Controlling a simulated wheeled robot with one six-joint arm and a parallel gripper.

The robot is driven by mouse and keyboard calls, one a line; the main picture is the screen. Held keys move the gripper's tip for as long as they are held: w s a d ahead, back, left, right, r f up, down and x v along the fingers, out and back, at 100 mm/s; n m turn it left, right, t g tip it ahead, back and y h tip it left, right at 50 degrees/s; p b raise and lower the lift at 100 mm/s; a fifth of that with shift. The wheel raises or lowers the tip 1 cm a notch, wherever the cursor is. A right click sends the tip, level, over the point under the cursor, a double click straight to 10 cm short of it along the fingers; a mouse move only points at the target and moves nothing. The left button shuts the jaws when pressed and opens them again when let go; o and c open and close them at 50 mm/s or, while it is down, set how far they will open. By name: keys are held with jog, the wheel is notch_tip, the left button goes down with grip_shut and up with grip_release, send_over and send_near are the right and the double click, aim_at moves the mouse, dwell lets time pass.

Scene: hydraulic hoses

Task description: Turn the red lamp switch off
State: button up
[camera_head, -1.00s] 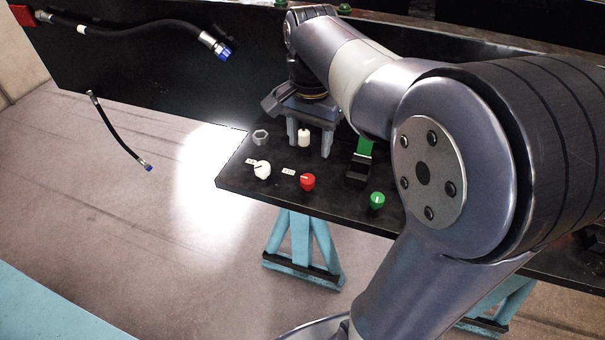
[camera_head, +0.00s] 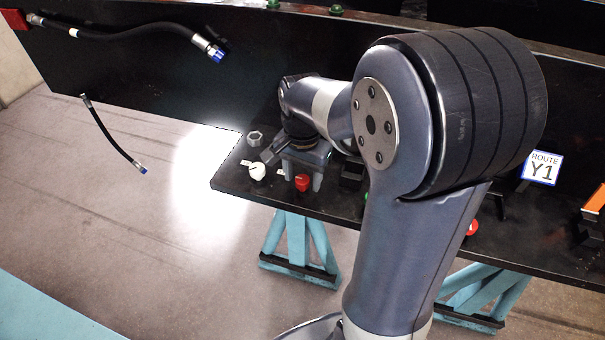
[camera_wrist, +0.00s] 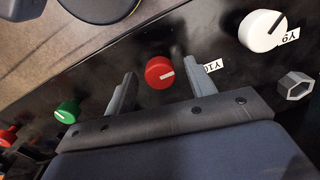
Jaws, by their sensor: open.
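The red lamp switch is a round red knob (camera_head: 302,184) with a white pointer line, on the black bench top. In the wrist view the red knob (camera_wrist: 158,73) sits between my two fingers, its line towards the label Y10 (camera_wrist: 213,66). My gripper (camera_head: 302,178) is open above the bench, with its fingers pointing down on either side of the knob. I see a gap on both sides in the wrist view; how far down the fingertips reach is hard to tell. A lit lamp cannot be made out.
A white knob (camera_wrist: 262,31) labelled Y9 and a grey hex nut (camera_wrist: 295,86) are close on one side. A green knob (camera_wrist: 67,112) is on the other. A second red knob (camera_head: 473,228) and a ROUTE Y1 sign (camera_head: 542,167) stand further right. Hoses (camera_head: 125,34) hang at left.

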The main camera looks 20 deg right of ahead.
jog(key=shift+c, duration=0.3)
jog(key=c, duration=0.9)
jog(key=shift+n, duration=0.3)
jog(key=n, duration=0.9)
jog(key=shift+p, duration=0.35)
jog(key=n, duration=0.4)
jog(key=shift+n, duration=2.1)
